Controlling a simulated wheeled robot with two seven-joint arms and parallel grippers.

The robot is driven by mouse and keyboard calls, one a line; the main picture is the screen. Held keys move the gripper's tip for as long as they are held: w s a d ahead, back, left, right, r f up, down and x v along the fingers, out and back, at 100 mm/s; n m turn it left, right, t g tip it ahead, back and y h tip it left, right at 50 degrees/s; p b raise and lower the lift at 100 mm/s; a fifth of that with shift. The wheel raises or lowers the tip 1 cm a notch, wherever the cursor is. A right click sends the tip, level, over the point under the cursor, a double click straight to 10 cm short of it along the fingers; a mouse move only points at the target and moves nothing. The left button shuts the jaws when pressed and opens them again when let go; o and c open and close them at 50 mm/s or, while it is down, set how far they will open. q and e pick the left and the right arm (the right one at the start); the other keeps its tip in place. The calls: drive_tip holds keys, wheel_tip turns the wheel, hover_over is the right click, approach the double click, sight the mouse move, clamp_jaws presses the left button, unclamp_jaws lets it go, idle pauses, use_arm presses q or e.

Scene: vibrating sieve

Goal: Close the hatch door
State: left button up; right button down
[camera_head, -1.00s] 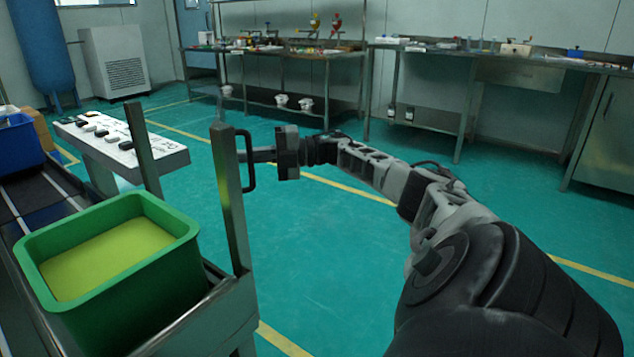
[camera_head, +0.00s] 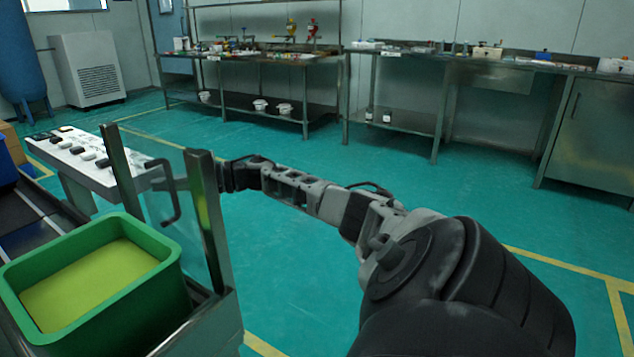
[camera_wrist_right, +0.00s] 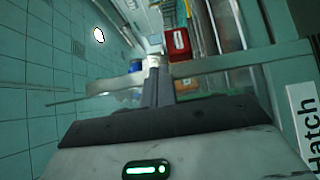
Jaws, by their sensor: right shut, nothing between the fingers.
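The hatch door (camera_head: 190,239) is a clear panel with a black handle (camera_head: 176,207). In the head view it stands between two metal posts at the right end of the machine, roughly across the opening; I cannot tell whether it is fully closed. My right gripper (camera_head: 166,184) is at the door near the handle, partly hidden by the near post and seen through the panel. In the right wrist view its fingers (camera_wrist_right: 160,83) are together and empty; contact with the door is unclear. My left gripper is out of view.
A green bin (camera_head: 160,292) with yellow-green contents sits beside the door. A white control panel (camera_head: 85,160) with several switches is behind it. The wrist view shows a "Hatch" label (camera_wrist_right: 304,130) and a red object (camera_wrist_right: 180,42). Open floor lies right of the machine.

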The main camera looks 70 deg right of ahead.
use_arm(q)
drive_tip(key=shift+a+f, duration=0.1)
use_arm(e)
drive_tip(key=shift+w+a, duration=0.1)
drive_tip(key=shift+a, duration=0.15)
use_arm(q)
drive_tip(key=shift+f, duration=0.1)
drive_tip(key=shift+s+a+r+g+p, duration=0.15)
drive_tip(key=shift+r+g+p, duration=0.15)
drive_tip(key=shift+p, duration=0.4)
use_arm(e)
drive_tip(key=v, duration=1.6)
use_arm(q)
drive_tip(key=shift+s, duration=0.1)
